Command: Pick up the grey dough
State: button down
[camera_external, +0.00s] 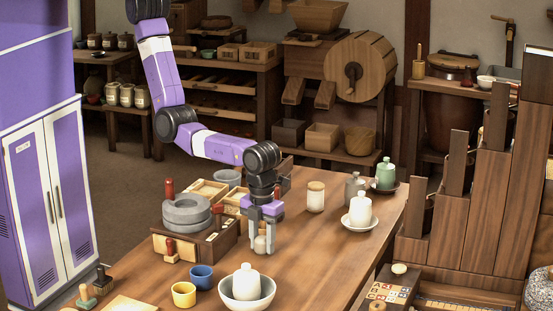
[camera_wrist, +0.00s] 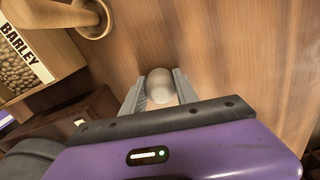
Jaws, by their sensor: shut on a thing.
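My gripper (camera_external: 262,240) points down over the table, right of the stone quern. Its fingers are closed on a small pale greyish rounded thing (camera_external: 260,245). In the wrist view my gripper (camera_wrist: 160,92) has this rounded thing (camera_wrist: 159,82) between its two grey fingers, with wooden tabletop behind it. I cannot tell for sure that it is the grey dough, or whether it touches the table. A darker grey bottle-shaped thing (camera_external: 354,189) stands apart, farther back on the table.
The grey quern (camera_external: 187,213) and wooden boxes (camera_external: 207,190) stand close left. A bowl (camera_external: 247,292) holding a white jar-like thing, a blue cup (camera_external: 201,277) and a yellow cup (camera_external: 183,294) are in front. A lidded jar (camera_external: 315,197) and saucer (camera_external: 346,222) stand right.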

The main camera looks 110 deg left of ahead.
jog(key=shift+r, duration=0.15)
notch_tip(320, 180, up, 11)
jog(key=shift+w+r, duration=0.1)
jog(key=shift+r, duration=0.05)
notch_tip(320, 180, up, 7)
jog(key=p, duration=0.5)
send_over(263, 236)
jog(key=shift+r+p, duration=0.75)
jog(key=shift+p, duration=0.15)
